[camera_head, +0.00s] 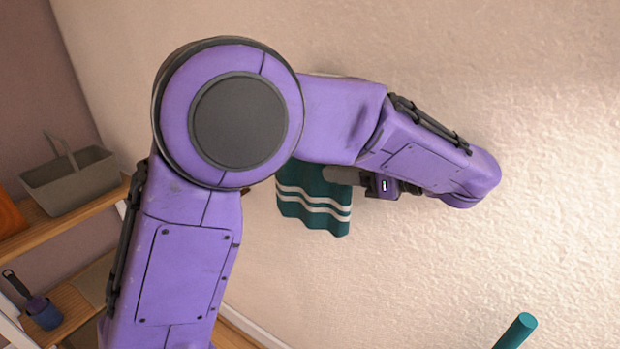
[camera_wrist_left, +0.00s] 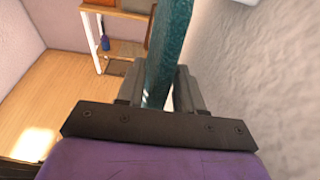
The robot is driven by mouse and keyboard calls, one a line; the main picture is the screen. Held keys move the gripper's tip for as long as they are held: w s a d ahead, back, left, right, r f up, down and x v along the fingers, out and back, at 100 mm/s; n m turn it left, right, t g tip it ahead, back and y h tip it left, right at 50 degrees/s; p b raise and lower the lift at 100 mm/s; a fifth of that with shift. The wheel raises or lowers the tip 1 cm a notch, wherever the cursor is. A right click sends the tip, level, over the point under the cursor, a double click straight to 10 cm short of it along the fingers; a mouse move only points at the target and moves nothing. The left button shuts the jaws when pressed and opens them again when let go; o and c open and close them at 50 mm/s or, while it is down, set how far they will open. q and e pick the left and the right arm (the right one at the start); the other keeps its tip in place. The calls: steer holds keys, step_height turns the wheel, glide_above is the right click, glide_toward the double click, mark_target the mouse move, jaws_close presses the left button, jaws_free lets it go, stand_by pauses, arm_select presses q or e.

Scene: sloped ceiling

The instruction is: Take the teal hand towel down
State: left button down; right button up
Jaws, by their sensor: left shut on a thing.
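The teal hand towel (camera_head: 314,200) with white stripes hangs against the textured wall in the head view, its upper part hidden behind my purple left arm. My left gripper (camera_head: 350,178) reaches it from the right, and its fingers are partly hidden. In the left wrist view the towel (camera_wrist_left: 172,45) runs as a narrow teal strip between the two grey fingers of my left gripper (camera_wrist_left: 160,88), which are shut on it. Whatever holds the towel at its top is hidden. My right gripper is not in view.
A wooden shelf (camera_head: 75,214) at the left carries a grey caddy (camera_head: 70,182). A lower shelf holds a blue cup (camera_head: 44,313) with a tool in it. A teal rod end (camera_head: 517,330) shows at bottom right. Open floor (camera_wrist_left: 50,100) shows in the wrist view.

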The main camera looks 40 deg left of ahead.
arm_select(q)
steer(key=s+d+p, duration=0.1)
steer(key=s+d, duration=0.1)
steer(key=s, duration=0.6)
steer(key=shift+s+r, duration=0.15)
steer(key=shift+r, duration=0.15)
stand_by(0.3)
stand_by(0.4)
